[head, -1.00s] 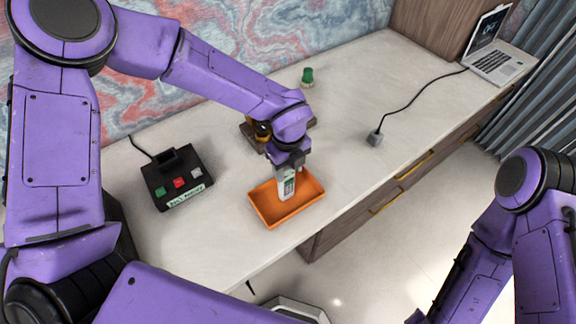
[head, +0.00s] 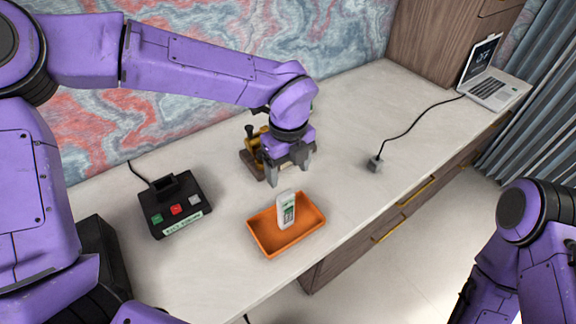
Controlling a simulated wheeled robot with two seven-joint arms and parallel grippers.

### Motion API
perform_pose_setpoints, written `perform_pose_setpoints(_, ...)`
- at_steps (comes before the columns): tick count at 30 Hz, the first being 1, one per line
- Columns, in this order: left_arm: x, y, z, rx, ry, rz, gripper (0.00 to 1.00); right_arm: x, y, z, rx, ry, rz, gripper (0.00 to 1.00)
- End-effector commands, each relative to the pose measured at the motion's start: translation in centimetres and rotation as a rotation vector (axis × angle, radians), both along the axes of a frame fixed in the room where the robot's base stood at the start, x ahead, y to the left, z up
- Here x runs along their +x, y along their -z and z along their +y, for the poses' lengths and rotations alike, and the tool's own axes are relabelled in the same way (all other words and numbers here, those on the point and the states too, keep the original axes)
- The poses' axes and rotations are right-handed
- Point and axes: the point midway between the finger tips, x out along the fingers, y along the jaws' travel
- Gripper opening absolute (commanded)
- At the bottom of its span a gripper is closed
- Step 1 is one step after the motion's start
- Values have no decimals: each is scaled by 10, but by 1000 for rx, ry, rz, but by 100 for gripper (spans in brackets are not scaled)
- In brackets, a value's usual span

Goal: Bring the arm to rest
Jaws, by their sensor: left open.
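My left gripper (head: 289,168) is open and empty, fingers pointing down, above the desk behind the orange tray (head: 262,243). A white and green bottle-like item (head: 286,209) stands upright in the tray, apart from the gripper. My left arm (head: 190,68) reaches in from the left across the back of the desk. My right arm (head: 535,220) is at the lower right, beyond the desk's front edge; its gripper is out of view.
A black box with coloured buttons (head: 176,207) stands left of the tray. A brass and brown device (head: 254,150) is partly hidden behind my left gripper. A grey cube on a cable (head: 375,164) and a laptop (head: 492,88) are to the right. Desk between is clear.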

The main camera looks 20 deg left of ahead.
Motion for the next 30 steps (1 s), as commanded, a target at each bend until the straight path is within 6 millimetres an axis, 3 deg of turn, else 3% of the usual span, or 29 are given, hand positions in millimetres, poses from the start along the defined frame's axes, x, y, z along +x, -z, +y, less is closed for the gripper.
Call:
perform_pose_setpoints(6,0,-18,0,0,0,1,74,0,3,0,0,0,0,0)
perform_pose_setpoints(20,0,-20,0,0,0,1,74,0,1,0,0,0,0,0)
perform_pose_setpoints(30,0,-84,0,0,0,1,74,0,-64,0,0,0,0,0)
